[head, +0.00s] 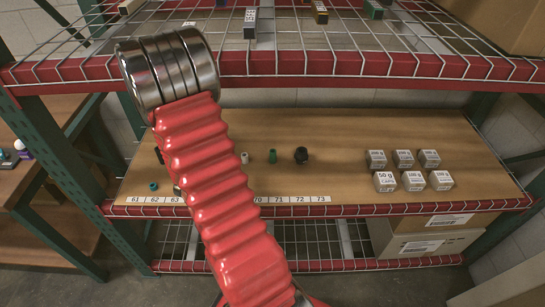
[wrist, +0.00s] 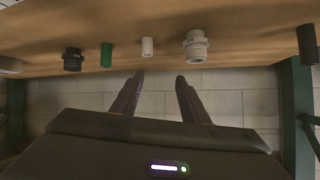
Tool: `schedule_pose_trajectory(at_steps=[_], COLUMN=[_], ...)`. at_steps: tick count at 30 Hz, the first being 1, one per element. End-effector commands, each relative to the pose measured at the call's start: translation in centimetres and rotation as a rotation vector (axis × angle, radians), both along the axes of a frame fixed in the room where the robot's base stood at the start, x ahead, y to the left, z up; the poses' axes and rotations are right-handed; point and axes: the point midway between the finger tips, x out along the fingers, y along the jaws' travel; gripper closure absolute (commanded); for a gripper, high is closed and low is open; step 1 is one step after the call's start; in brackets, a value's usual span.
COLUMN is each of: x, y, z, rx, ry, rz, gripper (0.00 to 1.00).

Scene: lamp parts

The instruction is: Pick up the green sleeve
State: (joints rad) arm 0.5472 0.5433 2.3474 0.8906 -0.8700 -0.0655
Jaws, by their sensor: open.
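The green sleeve (head: 272,156) is a small upright cylinder on the wooden shelf (head: 345,130), between a white sleeve (head: 245,157) and a black fitting (head: 301,155). The wrist view appears upside down; there the green sleeve (wrist: 106,54) hangs from the top, left of my fingers. My gripper (wrist: 160,76) is open, with its two dark fingers apart and nothing between them. The fingertips are apart from the sleeve and point toward the shelf edge, nearer the white sleeve and the grey threaded fitting (wrist: 195,46). In the head view my red arm hides the gripper.
Several labelled grey weight blocks (head: 404,158) stand at the shelf's right. A teal ring (head: 154,186) lies at its left. A wire shelf with a red front beam (head: 380,65) is above. Green posts (head: 40,140) flank the rack. A dark sleeve (wrist: 307,45) shows in the wrist view.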

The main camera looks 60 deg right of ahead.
Motion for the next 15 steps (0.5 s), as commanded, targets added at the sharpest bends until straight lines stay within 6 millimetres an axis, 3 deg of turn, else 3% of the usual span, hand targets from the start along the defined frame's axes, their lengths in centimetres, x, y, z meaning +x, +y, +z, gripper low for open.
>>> schedule_pose_trajectory(at_steps=[3, 7, 11, 15], x=[-3.9, -7.2, -9.0, -9.4], y=[-2.2, -3.6, -4.2, -4.4], z=[-2.1, -3.4, -3.9, -3.9], rx=[-0.056, -0.112, -0.144, -0.154], ry=[0.052, 0.097, 0.124, 0.129], rz=[-0.106, -0.191, -0.235, -0.246], gripper=[0.59, 0.59, 0.59, 0.59])
